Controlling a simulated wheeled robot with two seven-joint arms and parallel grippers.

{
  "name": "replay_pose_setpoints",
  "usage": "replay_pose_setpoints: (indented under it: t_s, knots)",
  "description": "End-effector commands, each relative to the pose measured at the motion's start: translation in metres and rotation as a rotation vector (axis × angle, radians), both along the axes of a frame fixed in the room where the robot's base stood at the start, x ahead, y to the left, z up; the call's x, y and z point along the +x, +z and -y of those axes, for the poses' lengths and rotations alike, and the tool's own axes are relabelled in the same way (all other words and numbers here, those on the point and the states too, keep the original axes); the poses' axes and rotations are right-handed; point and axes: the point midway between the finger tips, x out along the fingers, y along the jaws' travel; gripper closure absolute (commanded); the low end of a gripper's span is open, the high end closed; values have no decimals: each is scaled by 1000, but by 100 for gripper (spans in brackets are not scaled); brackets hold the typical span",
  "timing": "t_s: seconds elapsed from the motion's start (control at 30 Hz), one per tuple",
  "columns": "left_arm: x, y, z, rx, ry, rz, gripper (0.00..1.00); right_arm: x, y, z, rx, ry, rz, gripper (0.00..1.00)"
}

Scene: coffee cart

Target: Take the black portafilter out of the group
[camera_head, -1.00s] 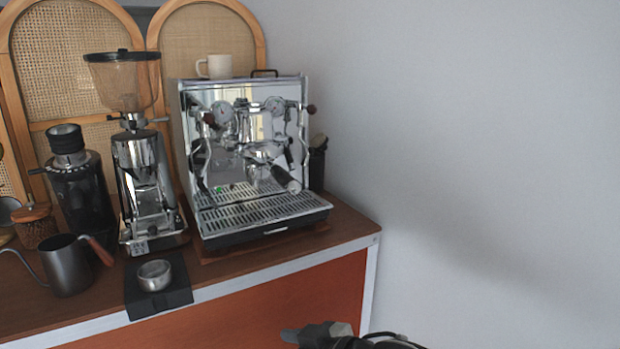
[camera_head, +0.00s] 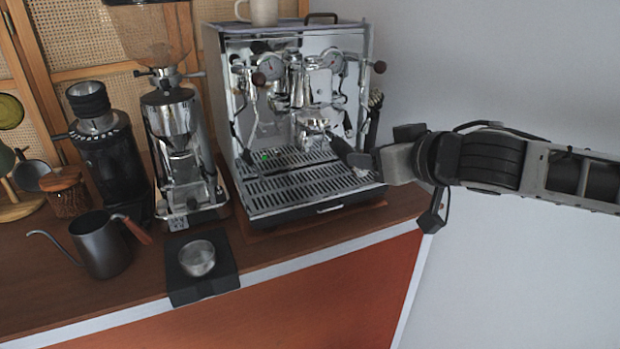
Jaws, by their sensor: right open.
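The black portafilter (camera_head: 344,150) sits in the group of the chrome espresso machine (camera_head: 237,92). Its black handle points down and to the right, toward the viewer. My right gripper (camera_head: 378,164) comes in from the right, with its fingers at the end of the handle. The jaws are open, and the handle's end is partly hidden by them. I cannot tell whether they touch it. My left gripper is not in view.
A slatted drip tray (camera_head: 300,187) lies below the group. A dark kettle (camera_head: 100,245) is at the left. A wall is at the right.

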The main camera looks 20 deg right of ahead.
Motion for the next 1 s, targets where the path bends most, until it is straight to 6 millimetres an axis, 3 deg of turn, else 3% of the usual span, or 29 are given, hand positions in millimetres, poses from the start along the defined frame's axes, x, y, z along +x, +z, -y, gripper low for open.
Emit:
replay_pose_setpoints:
  t_s: [0.13,0.5,0.93,0.97,1.0]
  knots:
    - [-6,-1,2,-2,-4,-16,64,18,-7,-3,4,2,1,47]
    - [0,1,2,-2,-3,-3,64,63,-26,-7,1,2,1,47]
    - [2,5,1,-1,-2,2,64,65,-27,-6,-3,1,1,47]
    - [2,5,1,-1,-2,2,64,64,-27,-6,-3,1,1,50]
    - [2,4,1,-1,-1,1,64,64,-27,-6,-2,1,1,61]
